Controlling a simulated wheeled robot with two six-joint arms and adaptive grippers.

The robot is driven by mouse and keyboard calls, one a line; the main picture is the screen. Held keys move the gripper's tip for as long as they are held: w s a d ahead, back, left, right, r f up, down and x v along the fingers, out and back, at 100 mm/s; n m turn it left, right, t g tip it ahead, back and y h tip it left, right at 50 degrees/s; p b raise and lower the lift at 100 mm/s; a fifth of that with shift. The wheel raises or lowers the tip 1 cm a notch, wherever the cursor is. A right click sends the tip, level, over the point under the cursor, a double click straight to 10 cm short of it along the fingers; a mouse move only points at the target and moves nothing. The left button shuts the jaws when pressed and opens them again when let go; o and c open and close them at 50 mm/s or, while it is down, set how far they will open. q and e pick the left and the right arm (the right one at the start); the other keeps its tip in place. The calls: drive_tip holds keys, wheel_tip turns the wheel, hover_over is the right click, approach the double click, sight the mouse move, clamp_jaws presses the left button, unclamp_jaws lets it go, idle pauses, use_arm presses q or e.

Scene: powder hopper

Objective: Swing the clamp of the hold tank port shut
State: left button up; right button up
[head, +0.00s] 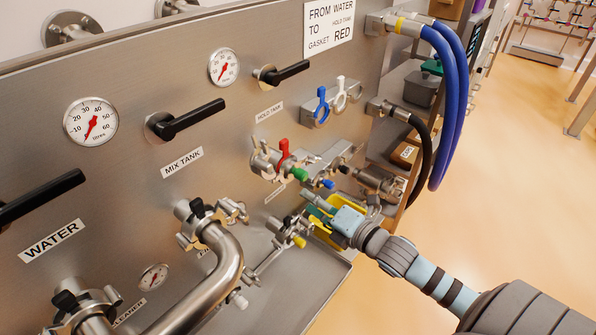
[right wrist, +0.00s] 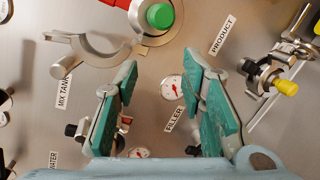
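The hold tank port (head: 268,160) is on the steel panel below the HOLD TANK label. It has a red piece on top and a green knob (head: 300,174) at its lower right. My right gripper (head: 318,210) is below and right of the port, near the panel. Its teal fingers (right wrist: 160,103) are apart, with nothing between them. My left gripper is out of view.
A bent steel pipe (head: 220,262) joins a port at lower left. A fitting with a yellow knob (head: 299,241) is close beside my right gripper. Blue and white handles (head: 322,106) are above. Blue hoses (head: 455,110) hang at right, with open floor beyond.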

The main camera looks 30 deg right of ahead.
sight(271, 168)
drive_tip(key=a+r+n+y+b, duration=0.1)
drive_tip(key=a+r+n, duration=0.1)
drive_tip(key=r, duration=0.1)
drive_tip(key=a+r+n+y+b, duration=0.1)
drive_tip(key=a+r+b, duration=0.1)
drive_tip(key=r, duration=0.1)
drive_tip(key=a+r+n+t+y+b, duration=0.1)
drive_tip(key=a+r+n, duration=0.1)
drive_tip(key=r, duration=0.1)
drive_tip(key=shift+w+a+n+b, duration=0.25)
drive_tip(key=shift+w+n+b, duration=0.05)
drive_tip(key=shift+w+b, duration=0.1)
drive_tip(key=b+x, duration=0.1)
drive_tip(key=x, duration=0.1)
drive_tip(key=b+x, duration=0.1)
drive_tip(key=x, duration=0.1)
drive_tip(key=b+x, duration=0.1)
drive_tip(key=x, duration=0.1)
drive_tip(key=shift+r, duration=0.5)
drive_tip(key=shift+d, duration=0.1)
clamp_jaws()
